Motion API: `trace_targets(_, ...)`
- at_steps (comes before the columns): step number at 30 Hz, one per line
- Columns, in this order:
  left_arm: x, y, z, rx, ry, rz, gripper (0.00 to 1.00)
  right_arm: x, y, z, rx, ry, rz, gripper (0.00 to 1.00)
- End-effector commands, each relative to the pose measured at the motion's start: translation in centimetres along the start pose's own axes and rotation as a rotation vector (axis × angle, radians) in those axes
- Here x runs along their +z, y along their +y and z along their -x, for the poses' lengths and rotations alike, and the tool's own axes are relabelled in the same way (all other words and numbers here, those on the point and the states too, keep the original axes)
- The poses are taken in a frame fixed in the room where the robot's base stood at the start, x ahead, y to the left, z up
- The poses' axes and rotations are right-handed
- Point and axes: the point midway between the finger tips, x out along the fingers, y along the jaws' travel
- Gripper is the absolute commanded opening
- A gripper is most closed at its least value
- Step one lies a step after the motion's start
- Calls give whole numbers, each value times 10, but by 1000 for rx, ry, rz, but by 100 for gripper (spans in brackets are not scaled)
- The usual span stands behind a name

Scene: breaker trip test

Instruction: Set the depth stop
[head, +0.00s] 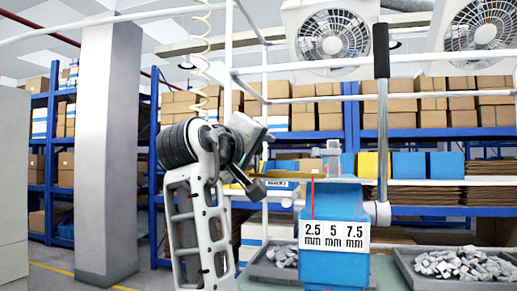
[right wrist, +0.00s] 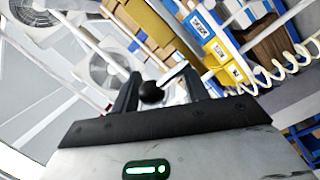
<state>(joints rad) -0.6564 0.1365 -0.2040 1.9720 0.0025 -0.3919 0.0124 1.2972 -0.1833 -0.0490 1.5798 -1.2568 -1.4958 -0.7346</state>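A blue press body (head: 333,265) stands right of centre in the head view. It carries a white scale plate (head: 333,235) marked 2.5, 5 and 7.5 mm. A thin red pointer (head: 313,200) stands upright above the 2.5 mark. My right gripper (head: 262,187) is just left of the press top. In the right wrist view, its two dark fingers (right wrist: 160,84) are apart, with a black ball knob (right wrist: 151,93) on a metal rod between them. A gap shows between the knob and the right-hand finger; contact on the other side is unclear. My left gripper is not in view.
A tall lever with a black grip (head: 381,50) rises at the press's right side. Grey trays of small metal parts stand left (head: 262,275) and right (head: 403,262) of the press. A coiled cable (head: 202,50) hangs above my arm. Racks with boxes stand behind.

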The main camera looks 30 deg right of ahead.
Motion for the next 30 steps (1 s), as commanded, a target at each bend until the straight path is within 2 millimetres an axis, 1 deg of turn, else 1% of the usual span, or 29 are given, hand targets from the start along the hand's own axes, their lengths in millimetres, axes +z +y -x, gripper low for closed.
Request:
trace_targets(7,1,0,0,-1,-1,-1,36,0,3,3,6,3,-5,45)
trace_targets(11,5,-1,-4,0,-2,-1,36,0,1,16,4,5,-7,45)
trace_targets(14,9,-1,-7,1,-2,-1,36,0,1,36,4,7,-8,45)
trace_targets(18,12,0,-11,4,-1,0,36,0,0,70,3,8,-6,45)
trace_targets(24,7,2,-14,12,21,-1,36,1,0,117,2,5,-4,45)
trace_targets(27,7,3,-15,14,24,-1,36,1,0,136,3,4,-4,45)
trace_targets(30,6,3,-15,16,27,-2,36,0,1,148,5,2,-3,45)
